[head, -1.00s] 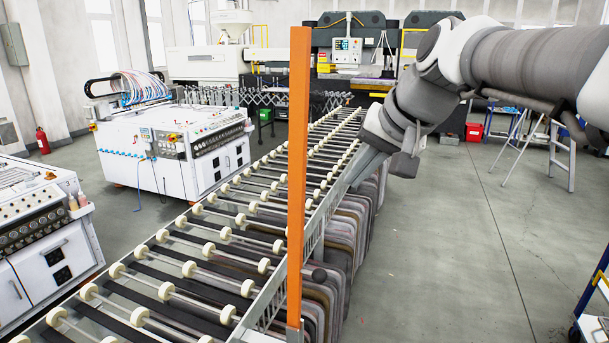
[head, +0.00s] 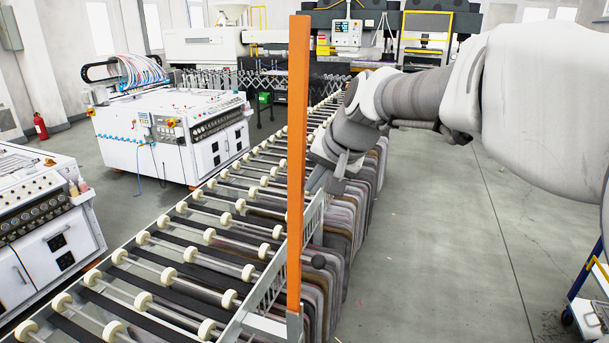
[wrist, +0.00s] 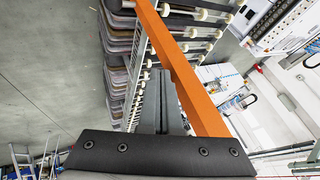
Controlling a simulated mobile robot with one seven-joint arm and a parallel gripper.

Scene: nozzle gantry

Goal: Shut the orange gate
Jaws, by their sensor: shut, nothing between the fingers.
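The orange gate (head: 298,165) is a long bar standing upright at the near right edge of the roller conveyor. Its foot sits in a grey bracket (head: 294,322). My gripper (head: 318,182) is just right of the bar in the head view, pointing down and left over the conveyor's side, apparently beyond the bar. In the wrist view the gate (wrist: 185,75) runs diagonally, close to the right of my gripper (wrist: 160,76). The fingers are shut with nothing between them. I cannot tell whether they touch the bar.
The roller conveyor (head: 185,235) runs from front left to the back, with folded dark sheets (head: 335,235) hanging along its right side. White machines (head: 175,135) stand left of it.

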